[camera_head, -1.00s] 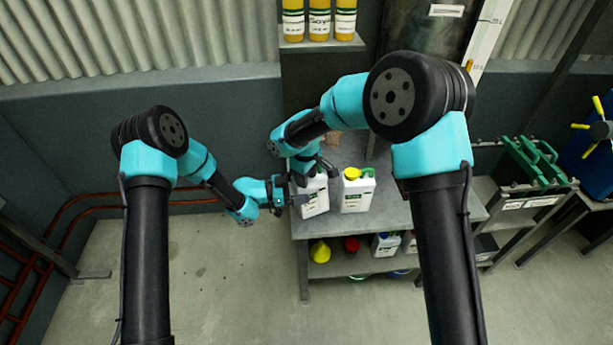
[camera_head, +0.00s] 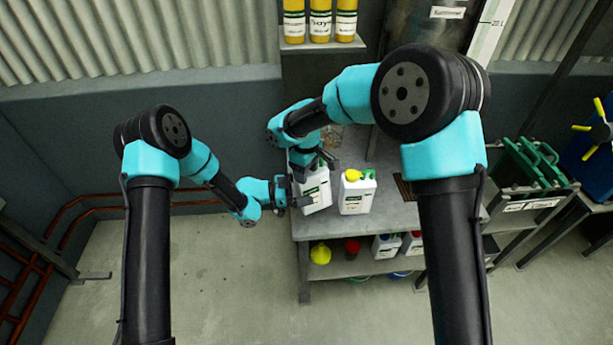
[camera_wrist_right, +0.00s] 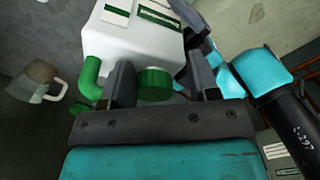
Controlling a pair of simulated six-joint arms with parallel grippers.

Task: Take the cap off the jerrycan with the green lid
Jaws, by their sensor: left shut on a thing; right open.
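The white jerrycan (camera_head: 315,190) with the green lid stands at the left end of the grey bench and leans slightly. My left gripper (camera_head: 293,192) is shut on its left side. In the right wrist view the jerrycan (camera_wrist_right: 133,42) shows its green handle (camera_wrist_right: 92,78) and round green lid (camera_wrist_right: 154,84). My right gripper (camera_wrist_right: 163,80) is open, with one finger on each side of the green lid. In the head view my right gripper (camera_head: 318,162) is above the jerrycan's top and hides the lid.
A second white jerrycan (camera_head: 356,194) with a yellow cap stands close on the right. The grey bench (camera_head: 400,215) has free room further right. A lower shelf holds a yellow funnel (camera_head: 320,253) and several containers. A beaker-like vessel (camera_wrist_right: 36,80) shows in the wrist view.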

